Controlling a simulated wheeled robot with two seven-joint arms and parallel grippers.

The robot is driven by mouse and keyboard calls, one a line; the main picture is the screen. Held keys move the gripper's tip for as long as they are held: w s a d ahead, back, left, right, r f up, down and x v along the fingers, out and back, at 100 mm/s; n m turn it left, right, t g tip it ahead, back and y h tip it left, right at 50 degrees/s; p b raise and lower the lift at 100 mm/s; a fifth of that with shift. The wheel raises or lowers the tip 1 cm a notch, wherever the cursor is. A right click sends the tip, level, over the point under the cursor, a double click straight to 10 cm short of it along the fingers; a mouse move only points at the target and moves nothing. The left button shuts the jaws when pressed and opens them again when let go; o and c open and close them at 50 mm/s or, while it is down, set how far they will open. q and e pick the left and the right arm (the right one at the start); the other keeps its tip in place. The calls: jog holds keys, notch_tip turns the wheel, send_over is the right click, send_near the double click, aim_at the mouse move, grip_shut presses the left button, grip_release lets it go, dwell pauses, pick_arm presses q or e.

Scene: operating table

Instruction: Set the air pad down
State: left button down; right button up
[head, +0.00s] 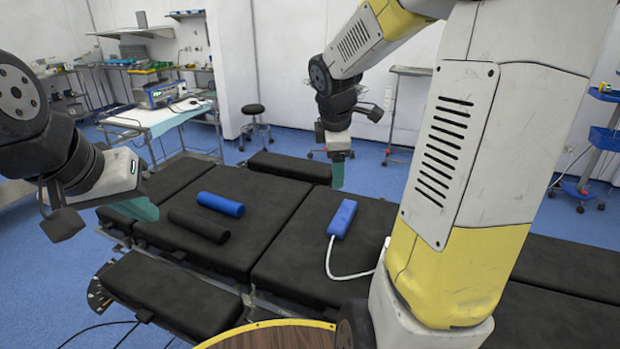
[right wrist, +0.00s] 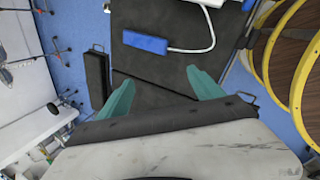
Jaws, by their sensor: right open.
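The air pad (head: 342,219) is a blue block with a white hose. It lies flat on the black operating table (head: 285,262), with its hose trailing toward my near side. In the right wrist view the air pad (right wrist: 145,43) is beyond the fingertips, with no finger touching it. My right gripper (head: 337,172) is above the table, behind the air pad, pointing down. Its teal fingers are apart and empty in the right wrist view (right wrist: 160,86). My left gripper (head: 142,209) is over the table's left end; its fingers overlap in view, so their opening is unclear.
A blue roll (head: 220,204) and a black roll (head: 199,225) lie on the table's left section. A side pad (head: 170,292) juts out at the near left. Bare table surface lies between the rolls and the air pad. A trolley with equipment (head: 160,118) stands behind.

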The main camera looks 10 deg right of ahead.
jog(key=s+a+r+m+t+y, duration=0.1)
jog(key=s+a+r+m+y, duration=0.1)
jog(key=s+m, duration=0.5)
jog(key=s+a+r+m+t+y, duration=0.1)
jog(key=s+a+r+m, duration=0.3)
jog(key=s, duration=0.7)
jog(key=a+m+y, duration=0.1)
jog(key=a+m, duration=0.1)
jog(key=m, duration=0.2)
jog(key=shift+s+a+r, duration=0.15)
jog(key=shift+s+a, duration=0.05)
jog(key=shift+a, duration=0.15)
